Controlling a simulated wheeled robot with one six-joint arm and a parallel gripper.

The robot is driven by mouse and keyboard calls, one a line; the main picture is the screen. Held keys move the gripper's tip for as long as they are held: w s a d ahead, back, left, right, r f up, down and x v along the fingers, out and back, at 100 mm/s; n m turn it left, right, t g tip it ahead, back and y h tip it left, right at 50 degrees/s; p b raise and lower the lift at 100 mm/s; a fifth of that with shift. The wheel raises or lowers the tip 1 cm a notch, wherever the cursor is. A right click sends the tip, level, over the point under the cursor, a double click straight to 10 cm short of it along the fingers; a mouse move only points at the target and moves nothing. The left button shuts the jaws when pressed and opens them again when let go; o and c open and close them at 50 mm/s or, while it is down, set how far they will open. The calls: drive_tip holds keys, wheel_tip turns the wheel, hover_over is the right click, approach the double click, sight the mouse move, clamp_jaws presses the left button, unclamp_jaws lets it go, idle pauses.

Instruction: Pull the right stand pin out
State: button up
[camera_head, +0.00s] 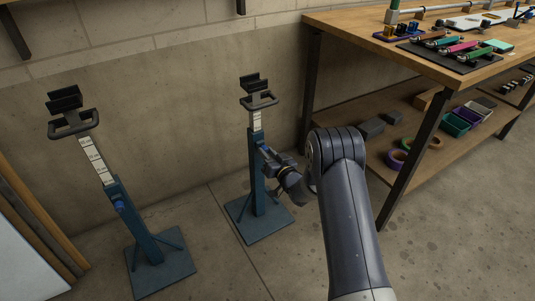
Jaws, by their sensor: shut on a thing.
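The right stand (256,170) is a blue upright post on a square base, with a pale marked inner tube and a black cradle on top. My gripper (268,152) is at the upper part of this post, on its right side. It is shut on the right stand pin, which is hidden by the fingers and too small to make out. The left stand (140,220) is of the same kind, with its inner tube further out. The left stand's blue pin (119,206) shows on its post.
A wooden workbench (345,32) with a lower shelf (350,120) stands at the right, holding tools, bins and tape rolls. A concrete wall (180,110) is behind the stands. Boards (35,225) lean at the far left. Floor between the stands is clear.

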clamp_jaws()
drive_tip(key=shift+v, duration=2)
drive_tip(key=shift+f, duration=0.1)
drive_tip(key=o, duration=0.6)
unclamp_jaws()
drive_tip(key=shift+s+d, duration=0.1)
